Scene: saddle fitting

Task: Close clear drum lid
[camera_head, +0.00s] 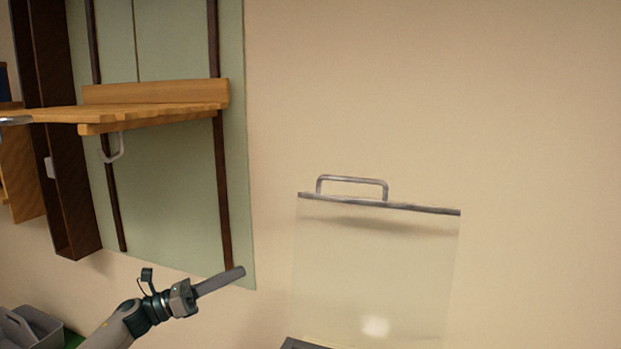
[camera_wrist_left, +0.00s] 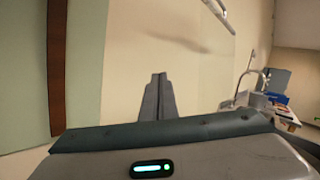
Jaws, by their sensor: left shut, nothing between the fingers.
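The clear drum lid (camera_head: 377,265) stands raised in the head view, a see-through panel with a grey metal strip along its top edge. A grey bar handle (camera_head: 352,180) sits on that edge. My left gripper (camera_head: 240,272) is shut and empty, to the left of the lid and apart from it. In the left wrist view its fingers (camera_wrist_left: 157,80) are together, and the lid's metal edge (camera_wrist_left: 220,14) shows at the top. The lid's lower end is cut off by the frame, with a dark edge (camera_head: 300,344) at its base. My right gripper is not in view.
A wooden shelf (camera_head: 155,105) hangs on a green wall panel (camera_head: 170,190) at the upper left. A grey bin (camera_head: 32,328) stands at the lower left. The wall right of the lid is bare. A sink area (camera_wrist_left: 262,98) shows in the left wrist view.

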